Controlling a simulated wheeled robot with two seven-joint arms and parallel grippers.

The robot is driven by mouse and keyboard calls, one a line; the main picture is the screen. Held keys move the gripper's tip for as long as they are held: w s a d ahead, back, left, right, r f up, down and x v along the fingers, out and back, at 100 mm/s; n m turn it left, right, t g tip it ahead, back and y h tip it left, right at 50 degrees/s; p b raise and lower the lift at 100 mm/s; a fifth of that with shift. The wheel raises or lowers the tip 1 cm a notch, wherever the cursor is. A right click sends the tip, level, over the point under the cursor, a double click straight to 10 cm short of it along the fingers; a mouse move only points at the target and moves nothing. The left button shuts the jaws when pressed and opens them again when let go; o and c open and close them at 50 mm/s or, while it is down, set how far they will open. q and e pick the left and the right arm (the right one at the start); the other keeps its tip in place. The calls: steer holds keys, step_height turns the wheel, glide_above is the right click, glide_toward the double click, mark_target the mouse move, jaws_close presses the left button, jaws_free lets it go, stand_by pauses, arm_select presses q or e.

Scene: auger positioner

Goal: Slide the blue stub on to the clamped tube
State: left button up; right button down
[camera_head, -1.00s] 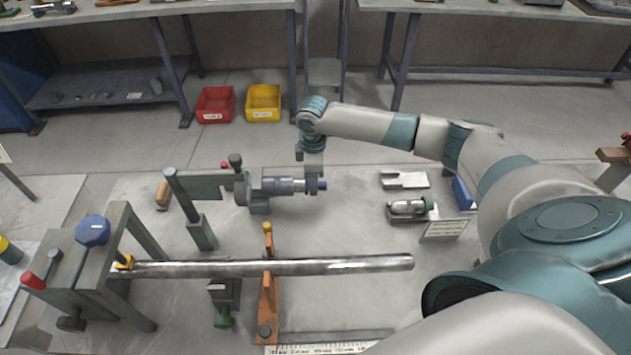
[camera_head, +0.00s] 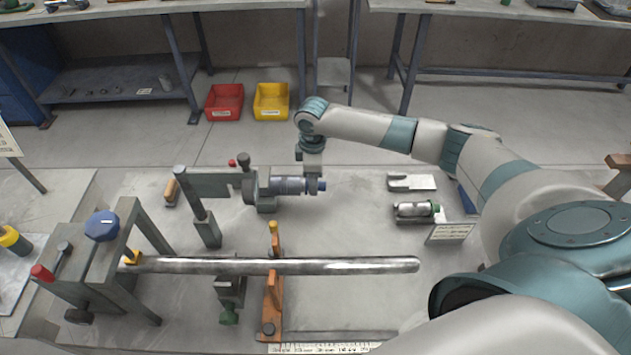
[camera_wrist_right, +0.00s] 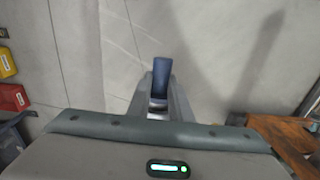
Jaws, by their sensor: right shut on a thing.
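The blue stub (camera_head: 322,186) is in the jaws of my right gripper (camera_head: 313,184), at the right end of a short grey-blue tube. In the right wrist view the blue stub (camera_wrist_right: 161,78) stands out between the fingers of my right gripper (camera_wrist_right: 160,100). The clamped tube (camera_head: 286,186) lies level in a grey clamp (camera_head: 252,188) and points right, roughly in line with the stub. The fingers hide the place where stub and tube come close, so I cannot tell whether they touch or overlap. My left gripper is not in view.
A long steel tube (camera_head: 350,266) lies nearer me across an orange stand (camera_head: 273,295). A small sign (camera_head: 450,233) and a green-ended cylinder on a block (camera_head: 413,209) are to the right. Red (camera_head: 224,102) and yellow bins (camera_head: 271,102) stand on the floor behind.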

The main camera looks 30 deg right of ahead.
steer(key=shift+w+a+r, duration=0.25)
steer(key=shift+w+a, duration=0.2)
steer(key=shift+a, duration=0.2)
steer(key=c, duration=1.5)
jaws_free()
steer(key=shift+f, duration=0.1)
steer(key=shift+c, duration=0.2)
steer(key=shift+s, duration=0.1)
steer(key=shift+s+f, duration=0.1)
steer(key=shift+f, duration=0.05)
step_height(320, 180, up, 18)
steer(key=b, duration=0.3)
steer(key=shift+f+b, duration=0.2)
steer(key=shift+b, duration=0.1)
